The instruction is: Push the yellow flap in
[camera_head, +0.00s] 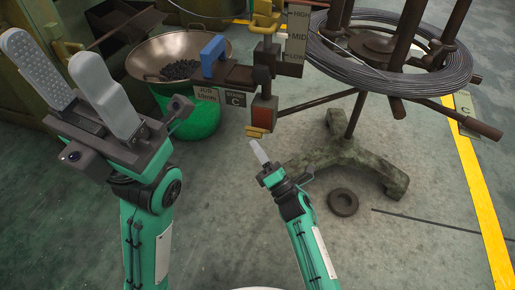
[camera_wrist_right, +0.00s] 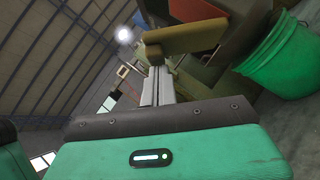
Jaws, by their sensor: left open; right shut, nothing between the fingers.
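The yellow flap (camera_head: 257,131) sticks out at the bottom of a red-and-dark box in the upper middle of the head view. In the right wrist view the flap (camera_wrist_right: 188,38) is large and lies just beyond the fingertips. My right gripper (camera_head: 255,147) is shut and empty, its fingers pointing up at the flap from just below. In the right wrist view its fingertips (camera_wrist_right: 158,72) come right up to the flap's left end; I cannot tell whether they touch. My left gripper (camera_head: 50,52) is open and empty at the upper left, well away from the flap.
A blue padlock-like part (camera_head: 213,53) sits on the dark arm beside the box. A wide metal pan (camera_head: 150,62) stands over a green bucket (camera_head: 190,120) at the left. A wire coil stand (camera_head: 375,165) stands at the right. A dark ring (camera_head: 343,202) lies on the floor.

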